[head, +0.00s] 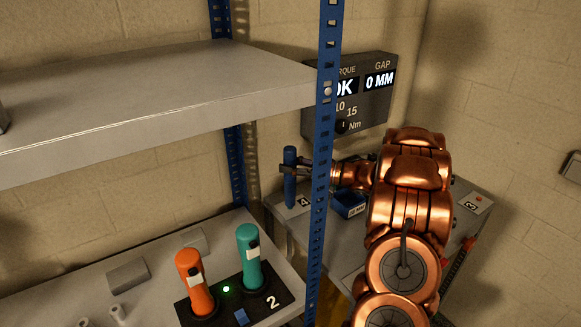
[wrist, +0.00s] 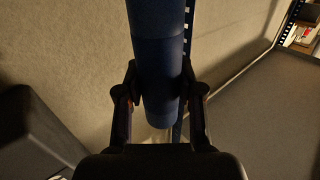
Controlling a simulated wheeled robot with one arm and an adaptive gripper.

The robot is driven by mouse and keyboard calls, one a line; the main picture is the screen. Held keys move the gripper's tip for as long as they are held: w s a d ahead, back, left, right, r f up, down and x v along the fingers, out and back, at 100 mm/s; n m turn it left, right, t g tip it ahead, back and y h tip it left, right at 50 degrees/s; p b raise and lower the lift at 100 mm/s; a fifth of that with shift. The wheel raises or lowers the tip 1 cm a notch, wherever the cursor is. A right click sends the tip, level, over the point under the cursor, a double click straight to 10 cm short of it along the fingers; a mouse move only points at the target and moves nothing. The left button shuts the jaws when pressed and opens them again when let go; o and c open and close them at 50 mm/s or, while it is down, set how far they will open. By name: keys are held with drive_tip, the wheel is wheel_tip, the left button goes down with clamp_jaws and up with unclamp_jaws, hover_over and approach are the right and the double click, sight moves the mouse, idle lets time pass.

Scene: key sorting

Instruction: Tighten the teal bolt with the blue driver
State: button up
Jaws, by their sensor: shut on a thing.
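The blue driver (head: 290,188) stands upright in my gripper (head: 294,171), above the grey bench corner by the number 4 label. In the wrist view the blue driver (wrist: 157,55) runs down between the two fingers of my gripper (wrist: 158,100), which are closed on its sides. I cannot make out the teal bolt in either view. The wall display (head: 362,95) reads OK and GAP 0 MM.
A blue shelf post (head: 322,150) stands in front of the bench, close to the driver. An orange driver (head: 194,280) and a teal driver (head: 250,262) stand in the number 2 holder (head: 270,302). A small blue box (head: 349,208) sits on the bench.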

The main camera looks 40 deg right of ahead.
sight(291, 152)
drive_tip(key=shift+r+p, duration=1.25)
drive_tip(key=shift+r, duration=1)
